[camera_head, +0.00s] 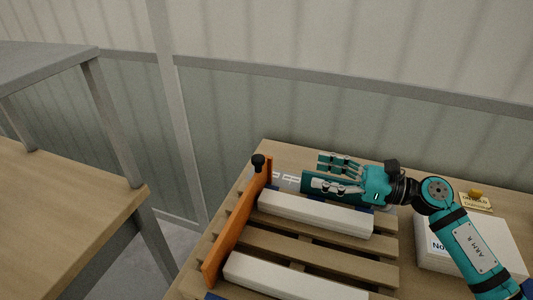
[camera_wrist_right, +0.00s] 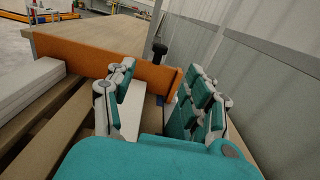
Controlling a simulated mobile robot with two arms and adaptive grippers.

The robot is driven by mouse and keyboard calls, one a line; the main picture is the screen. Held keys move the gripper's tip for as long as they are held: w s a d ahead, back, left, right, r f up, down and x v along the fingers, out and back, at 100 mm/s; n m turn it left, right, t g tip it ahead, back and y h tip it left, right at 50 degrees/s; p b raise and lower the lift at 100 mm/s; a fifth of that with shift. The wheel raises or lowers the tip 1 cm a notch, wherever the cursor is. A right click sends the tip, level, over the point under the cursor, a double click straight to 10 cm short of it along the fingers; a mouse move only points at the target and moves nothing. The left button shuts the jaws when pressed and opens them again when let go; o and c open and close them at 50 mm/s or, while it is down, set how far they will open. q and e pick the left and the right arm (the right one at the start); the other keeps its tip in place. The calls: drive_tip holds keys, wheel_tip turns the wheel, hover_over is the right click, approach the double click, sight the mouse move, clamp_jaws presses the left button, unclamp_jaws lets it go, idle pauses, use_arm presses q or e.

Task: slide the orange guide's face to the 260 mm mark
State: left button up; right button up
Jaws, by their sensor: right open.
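The orange guide (camera_head: 228,243) is a long upright board across the left end of the slatted wooden rack. A black knob (camera_head: 258,161) stands at its far end. In the right wrist view the guide (camera_wrist_right: 85,57) crosses ahead of the fingers, with the knob (camera_wrist_right: 159,50) behind it. My right gripper (camera_head: 317,172) is open and empty, pointing left toward the guide's far end with a gap between. Its fingers (camera_wrist_right: 160,75) frame the guide's end in the wrist view. White marks (camera_head: 287,178) lie between guide and gripper; I cannot read them. My left gripper is not in view.
Two white bars (camera_head: 312,213) (camera_head: 290,279) lie on the rack slats (camera_head: 300,247), to the right of the guide. A white stack (camera_head: 480,247) and a small sign with a yellow piece (camera_head: 477,197) are at right. A wall runs behind; another table (camera_head: 65,205) stands left.

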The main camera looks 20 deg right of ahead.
drive_tip(key=p, duration=0.2)
approach(258, 157)
drive_tip(key=p+x, duration=0.3)
drive_tip(key=x, duration=0.6)
drive_tip(key=shift+w+a, duration=0.3)
drive_tip(key=shift+a, duration=0.1)
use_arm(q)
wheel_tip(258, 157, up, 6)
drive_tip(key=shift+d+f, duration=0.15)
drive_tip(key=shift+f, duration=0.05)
